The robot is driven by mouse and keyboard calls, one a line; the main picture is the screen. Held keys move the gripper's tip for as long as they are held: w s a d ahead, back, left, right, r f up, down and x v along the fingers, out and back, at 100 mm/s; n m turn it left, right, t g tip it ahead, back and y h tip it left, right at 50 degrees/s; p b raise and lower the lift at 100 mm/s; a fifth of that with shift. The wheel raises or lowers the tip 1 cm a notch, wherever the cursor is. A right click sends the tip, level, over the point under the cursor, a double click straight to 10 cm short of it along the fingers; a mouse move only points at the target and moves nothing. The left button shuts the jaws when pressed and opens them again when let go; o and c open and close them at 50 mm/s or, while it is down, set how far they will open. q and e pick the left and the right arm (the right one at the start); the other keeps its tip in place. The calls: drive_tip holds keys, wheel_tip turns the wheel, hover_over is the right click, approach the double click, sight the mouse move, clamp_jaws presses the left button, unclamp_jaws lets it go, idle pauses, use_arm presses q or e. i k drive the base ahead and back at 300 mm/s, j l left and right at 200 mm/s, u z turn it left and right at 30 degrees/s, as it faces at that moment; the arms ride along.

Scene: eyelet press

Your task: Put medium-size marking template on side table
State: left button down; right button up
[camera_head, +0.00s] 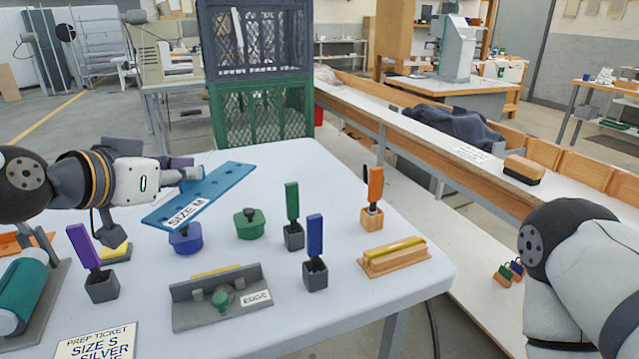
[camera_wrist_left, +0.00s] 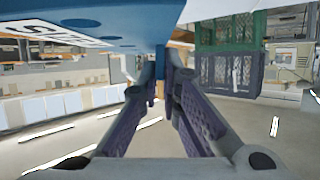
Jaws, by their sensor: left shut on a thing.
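The blue marking template (camera_head: 203,194) labelled SIZE M is a long flat strip with holes. It hangs above the white table (camera_head: 350,290), apart from its top as far as I can tell. My left gripper (camera_head: 190,174) is shut on its far left edge. In the left wrist view the template (camera_wrist_left: 110,14) fills the upper left, and the fingers of the left gripper (camera_wrist_left: 162,85) reach up to it. My right arm comes in at lower right; its gripper is out of view.
Below the template stand a blue pot (camera_head: 185,240) and a green pot (camera_head: 249,225). Upright tools in blocks, a grey edge jig (camera_head: 220,300) and a wooden block (camera_head: 393,257) crowd the table. Stacked crates (camera_head: 262,115) stand behind, a long bench (camera_head: 420,120) at right. The table's far right part is clear.

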sight(321, 186)
drive_tip(key=i+l, duration=0.25)
drive_tip(key=i, duration=0.2)
drive_tip(key=i+l, duration=0.3)
drive_tip(key=i, duration=0.2)
